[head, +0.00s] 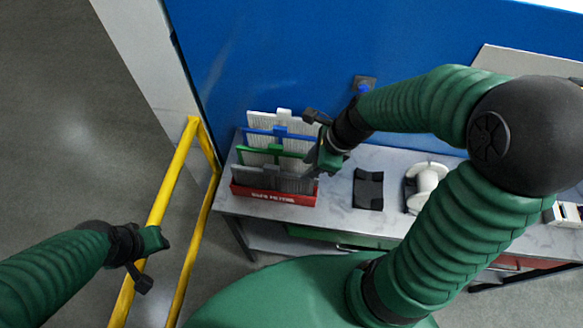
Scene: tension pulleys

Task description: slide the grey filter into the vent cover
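The grey filter (272,179) appears to be the front panel in a red filter holder (272,195) on the bench. Green, blue and white-topped filters stand in a row behind it. My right gripper (320,160) is at the right end of this row, close above the holder. I cannot tell whether it touches a filter, and its fingers are too small and dark to read. My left gripper (160,241) is at the lower left, away from the bench by the yellow rail, its opening unclear. I cannot make out a vent cover.
The marbled bench (390,165) stands against a blue wall (290,60). A black holder (368,189) and a white spool (428,180) sit right of the filters. A yellow rail (172,185) stands left of the bench. Grey floor lies open at the far left.

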